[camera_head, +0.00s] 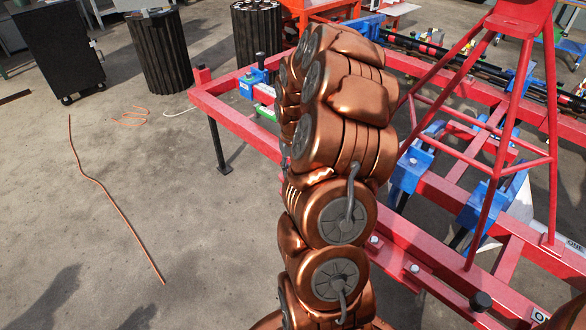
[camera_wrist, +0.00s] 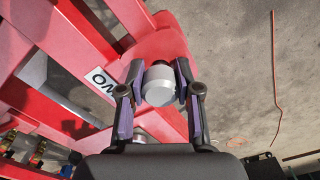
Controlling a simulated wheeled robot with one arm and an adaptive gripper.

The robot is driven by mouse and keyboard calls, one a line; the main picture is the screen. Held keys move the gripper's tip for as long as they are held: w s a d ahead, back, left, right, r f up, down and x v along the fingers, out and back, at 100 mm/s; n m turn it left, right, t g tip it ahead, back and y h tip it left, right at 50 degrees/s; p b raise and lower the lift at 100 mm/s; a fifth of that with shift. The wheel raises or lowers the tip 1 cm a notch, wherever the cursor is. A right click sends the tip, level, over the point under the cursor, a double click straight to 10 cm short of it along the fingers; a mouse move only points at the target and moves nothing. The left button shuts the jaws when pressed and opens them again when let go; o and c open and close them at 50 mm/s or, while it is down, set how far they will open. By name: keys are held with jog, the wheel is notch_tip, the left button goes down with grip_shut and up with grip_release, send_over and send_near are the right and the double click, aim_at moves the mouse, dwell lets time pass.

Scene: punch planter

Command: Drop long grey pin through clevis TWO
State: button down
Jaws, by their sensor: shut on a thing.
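In the wrist view, my gripper (camera_wrist: 160,88) is shut on the long grey pin (camera_wrist: 158,86), with a finger on each side of its round head. I see the pin nearly end-on, so most of its length is hidden. Behind it is the rounded end of a red bracket (camera_wrist: 160,45). A white label (camera_wrist: 100,80) beside it shows only part of its lettering, upside down, consistent with the end of "TWO". I cannot tell whether the pin's lower end is in a hole. In the head view, my copper-coloured arm hides the gripper and pin.
The red planter frame (camera_head: 445,195) with blue brackets (camera_head: 410,165) fills the right of the head view. A red A-shaped tower (camera_head: 485,190) rises from it. Open concrete floor (camera_head: 150,215) lies left, with a thin orange rod (camera_head: 110,200) and dark bins (camera_head: 160,52) farther back.

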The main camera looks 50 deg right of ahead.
jog(key=shift+f, duration=0.1)
jog(key=c, duration=0.7)
grip_release()
notch_tip(320, 180, up, 12)
dwell(0.4)
